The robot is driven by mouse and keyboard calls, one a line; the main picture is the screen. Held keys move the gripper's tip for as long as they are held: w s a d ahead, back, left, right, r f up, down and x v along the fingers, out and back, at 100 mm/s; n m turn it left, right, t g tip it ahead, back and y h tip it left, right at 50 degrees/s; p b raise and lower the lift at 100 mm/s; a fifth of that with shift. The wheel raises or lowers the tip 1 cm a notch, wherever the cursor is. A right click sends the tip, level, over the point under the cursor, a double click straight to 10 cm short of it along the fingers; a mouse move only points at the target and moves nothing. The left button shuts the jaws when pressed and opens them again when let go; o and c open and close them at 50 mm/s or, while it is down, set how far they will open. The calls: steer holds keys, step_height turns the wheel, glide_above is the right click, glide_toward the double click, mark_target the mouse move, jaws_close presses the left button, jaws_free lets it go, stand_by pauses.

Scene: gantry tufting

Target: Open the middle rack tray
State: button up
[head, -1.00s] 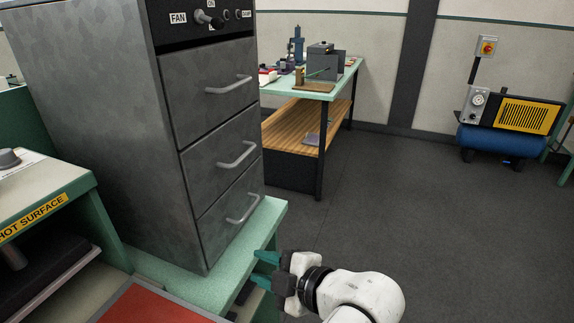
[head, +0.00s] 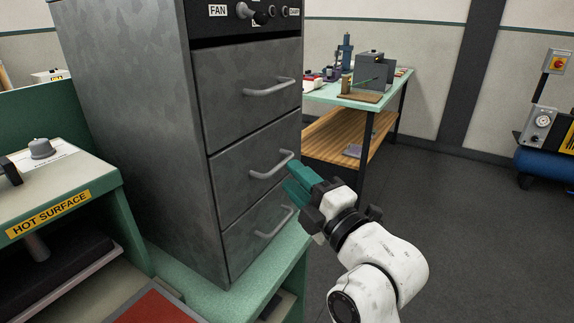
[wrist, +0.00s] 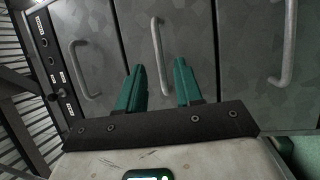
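The middle rack tray (head: 238,172) is a grey metal drawer front, flush with the trays above and below it. Its silver bar handle (head: 266,171) runs across the front in the head view. In the wrist view the two fingers (wrist: 160,75) are apart with nothing held. The middle handle (wrist: 157,50) shows in the gap between them, beyond the tips. I cannot tell whether the tips reach past the bar.
The top tray handle (head: 268,88) and bottom tray handle (head: 275,223) lie above and below. The rack stands on a green bench (head: 262,272). A hot-surface press (head: 60,200) is at left.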

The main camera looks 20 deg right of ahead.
steer(key=shift+x, duration=1.85)
steer(key=shift+c, duration=0.3)
jaws_close()
